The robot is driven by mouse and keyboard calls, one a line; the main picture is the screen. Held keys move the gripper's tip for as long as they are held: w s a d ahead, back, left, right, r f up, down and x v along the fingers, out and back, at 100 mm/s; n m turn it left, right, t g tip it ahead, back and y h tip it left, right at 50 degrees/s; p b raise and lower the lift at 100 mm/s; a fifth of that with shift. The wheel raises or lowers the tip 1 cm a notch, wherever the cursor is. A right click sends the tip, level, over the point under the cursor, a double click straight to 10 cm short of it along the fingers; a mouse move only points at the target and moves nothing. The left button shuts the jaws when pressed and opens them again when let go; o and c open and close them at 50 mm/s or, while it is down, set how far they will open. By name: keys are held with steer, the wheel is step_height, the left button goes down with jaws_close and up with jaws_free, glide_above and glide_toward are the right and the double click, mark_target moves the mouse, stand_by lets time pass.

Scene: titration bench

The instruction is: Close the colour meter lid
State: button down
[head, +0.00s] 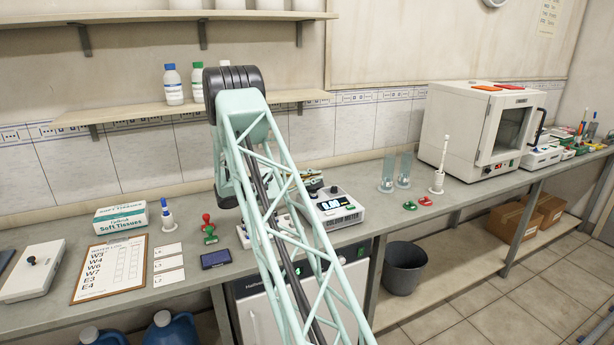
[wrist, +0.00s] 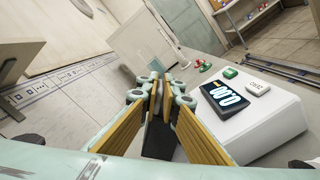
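The colour meter (head: 341,210) is a white box with a lit display on the bench, partly hidden by my arm in the head view. In the wrist view its white body (wrist: 275,130) and display (wrist: 226,97) lie right of my fingers. My gripper (wrist: 161,92) has yellow-sided fingers that converge to nearly touching tips beside the meter's left side. I see nothing clearly held. A dark surface (wrist: 158,140) shows below and between the fingers; I cannot tell whether it is the lid. The lid's position is unclear, and my arm hides the fingertips in the head view.
The bench's front edge is close to the meter.

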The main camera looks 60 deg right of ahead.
steer(key=shift+s+a+f, duration=0.6)
steer(key=shift+s+f, duration=0.3)
steer(key=shift+s+a+f+b, duration=0.2)
steer(key=shift+s+f, duration=0.1)
steer(key=shift+f, duration=0.1)
steer(key=shift+s+a+f+b, duration=0.1)
steer(key=shift+s+f+b, duration=0.15)
steer(key=shift+f, duration=0.15)
steer(key=c, duration=2.9)
jaws_free()
steer(key=shift+w+d+f, duration=0.1)
steer(key=shift+o, duration=0.2)
steer(key=v, duration=1.2)
steer(key=shift+r, duration=0.2)
